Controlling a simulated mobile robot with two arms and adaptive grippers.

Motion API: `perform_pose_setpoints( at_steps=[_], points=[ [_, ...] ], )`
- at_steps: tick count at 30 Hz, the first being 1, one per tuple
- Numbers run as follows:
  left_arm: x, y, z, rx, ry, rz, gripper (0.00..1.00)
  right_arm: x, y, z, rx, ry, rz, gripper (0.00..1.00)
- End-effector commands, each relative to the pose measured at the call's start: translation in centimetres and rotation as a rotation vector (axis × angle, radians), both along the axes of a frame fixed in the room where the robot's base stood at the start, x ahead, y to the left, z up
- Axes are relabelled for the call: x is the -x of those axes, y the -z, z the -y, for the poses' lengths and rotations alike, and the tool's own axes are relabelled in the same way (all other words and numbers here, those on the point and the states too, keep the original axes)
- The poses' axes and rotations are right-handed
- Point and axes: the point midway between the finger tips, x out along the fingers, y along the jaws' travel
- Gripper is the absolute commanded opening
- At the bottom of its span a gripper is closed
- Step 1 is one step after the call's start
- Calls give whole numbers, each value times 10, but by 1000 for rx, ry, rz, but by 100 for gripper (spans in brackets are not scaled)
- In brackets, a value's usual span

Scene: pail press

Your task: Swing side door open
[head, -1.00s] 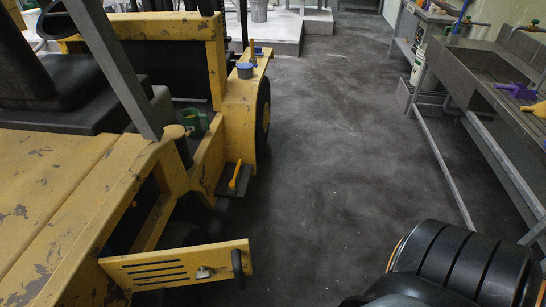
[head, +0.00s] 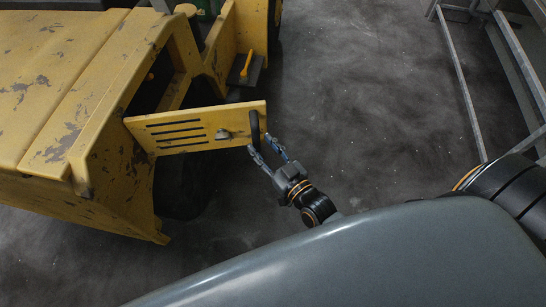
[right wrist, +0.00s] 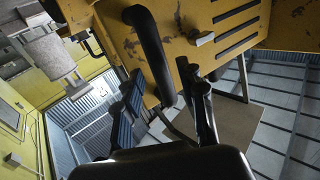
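The side door (head: 190,130) is a yellow slotted panel that sticks out from the side of the yellow vehicle (head: 65,90). A black bar handle (head: 254,128) stands at its outer edge, with a small latch (head: 222,135) beside it. My right gripper (head: 260,144) is open at the lower end of the handle. In the right wrist view, the handle (right wrist: 150,50) reaches down between the spread fingers of the right gripper (right wrist: 168,92), with gaps visible; contact cannot be told. The slotted door also shows there (right wrist: 235,25). My left gripper is not in view.
A small step with a yellow lever (head: 246,64) projects from the vehicle beyond the door. Grey metal legs (head: 462,85) of a bench stand at the right. The dark floor (head: 350,110) between vehicle and bench is clear.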

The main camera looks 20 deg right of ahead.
Motion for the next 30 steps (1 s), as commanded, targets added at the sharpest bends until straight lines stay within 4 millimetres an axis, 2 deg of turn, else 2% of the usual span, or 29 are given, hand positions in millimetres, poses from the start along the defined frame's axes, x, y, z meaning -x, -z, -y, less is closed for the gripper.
perform_pose_setpoints(
  at_steps=[1,5,9,11,17,30],
  points=[
    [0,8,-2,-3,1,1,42,-9,3,-2,-1,1,3,40],
    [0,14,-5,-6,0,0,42,-25,2,-5,-2,1,2,38],
    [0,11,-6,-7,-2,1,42,-23,0,-5,-1,0,-1,9],
    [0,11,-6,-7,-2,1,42,-23,0,-5,-1,0,-1,0],
    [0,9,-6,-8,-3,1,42,-20,-1,-6,-1,1,0,0],
    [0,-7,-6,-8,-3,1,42,21,-2,-33,-2,-1,0,0]
  ],
)
